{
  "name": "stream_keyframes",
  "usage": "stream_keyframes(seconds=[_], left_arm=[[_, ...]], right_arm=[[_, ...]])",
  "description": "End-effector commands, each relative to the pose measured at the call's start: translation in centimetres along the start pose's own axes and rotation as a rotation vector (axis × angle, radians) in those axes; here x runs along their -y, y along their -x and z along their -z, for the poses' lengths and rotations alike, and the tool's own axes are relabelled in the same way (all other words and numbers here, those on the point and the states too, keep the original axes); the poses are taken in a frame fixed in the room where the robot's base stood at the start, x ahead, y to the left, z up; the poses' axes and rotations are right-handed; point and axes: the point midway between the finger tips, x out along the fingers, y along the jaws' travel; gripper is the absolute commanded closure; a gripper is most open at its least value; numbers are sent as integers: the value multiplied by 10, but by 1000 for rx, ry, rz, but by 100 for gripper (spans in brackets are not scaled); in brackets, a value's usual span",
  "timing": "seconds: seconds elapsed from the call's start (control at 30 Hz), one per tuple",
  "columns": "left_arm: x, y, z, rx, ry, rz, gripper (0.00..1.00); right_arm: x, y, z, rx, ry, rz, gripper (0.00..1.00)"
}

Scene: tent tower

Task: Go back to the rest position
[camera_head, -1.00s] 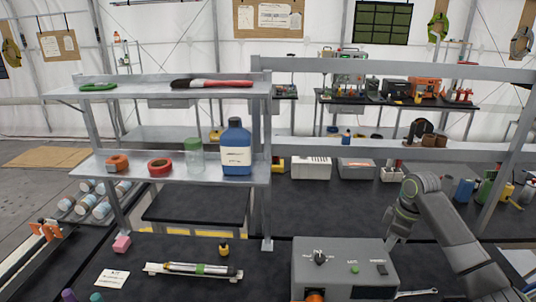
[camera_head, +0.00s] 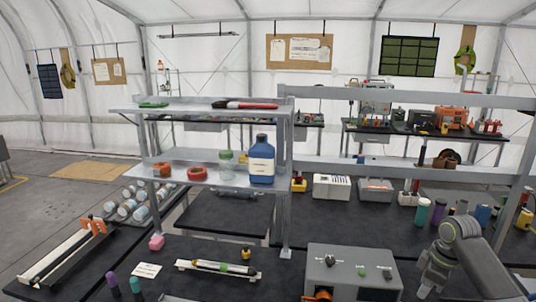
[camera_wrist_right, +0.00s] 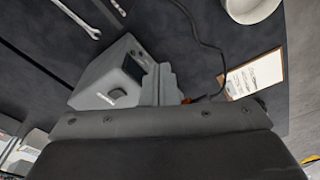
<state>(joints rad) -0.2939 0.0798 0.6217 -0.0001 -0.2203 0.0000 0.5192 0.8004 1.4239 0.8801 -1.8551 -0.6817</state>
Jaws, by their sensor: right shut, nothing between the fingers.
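My right arm comes in at the lower right of the head view, and its gripper (camera_head: 425,288) points down just right of the grey control box (camera_head: 350,268). The gripper is shut and holds nothing. Its fingertips are hard to make out at the bottom of the picture. In the right wrist view a dark part of my own wrist fills the bottom, with the grey box (camera_wrist_right: 108,78) beyond it. My left gripper and arm do not show in either view.
A two-level metal shelf (camera_head: 205,182) stands left of centre, holding a blue bottle (camera_head: 262,162), a jar and tape rolls. A cylindrical device (camera_head: 218,268) lies on the dark bench before it. Bottles (camera_head: 430,212) stand at right. The wrist view shows a wrench (camera_wrist_right: 78,16) and cable.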

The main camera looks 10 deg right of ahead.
Motion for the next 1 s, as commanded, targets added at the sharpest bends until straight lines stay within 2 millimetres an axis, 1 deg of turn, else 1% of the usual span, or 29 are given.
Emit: stream_keyframes(seconds=[0.03,0.17,0.37,0.47,0.57,0.67,0.7,0.77,0.8,0.9,1.0], left_arm=[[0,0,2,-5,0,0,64],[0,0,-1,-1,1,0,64],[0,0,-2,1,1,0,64],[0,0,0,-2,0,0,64],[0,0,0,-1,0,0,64],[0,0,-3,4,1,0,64],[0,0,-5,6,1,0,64],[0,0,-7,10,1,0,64],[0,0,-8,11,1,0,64],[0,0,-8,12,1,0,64],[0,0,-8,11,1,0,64]], right_arm=[[8,-11,-2,7,-1,3,100],[22,-30,-6,21,-14,-7,100],[51,-63,-15,40,-42,-26,100],[71,-81,-21,47,-61,-39,100],[97,-101,-30,49,-89,-54,100],[132,-122,-41,44,-134,-73,100],[149,-130,-47,37,-160,-84,100],[175,-140,-56,25,-206,-101,100],[192,-143,-62,14,-240,-115,100],[231,-146,-78,-15,-335,-150,100],[261,-142,-93,-42,-428,-183,100]])
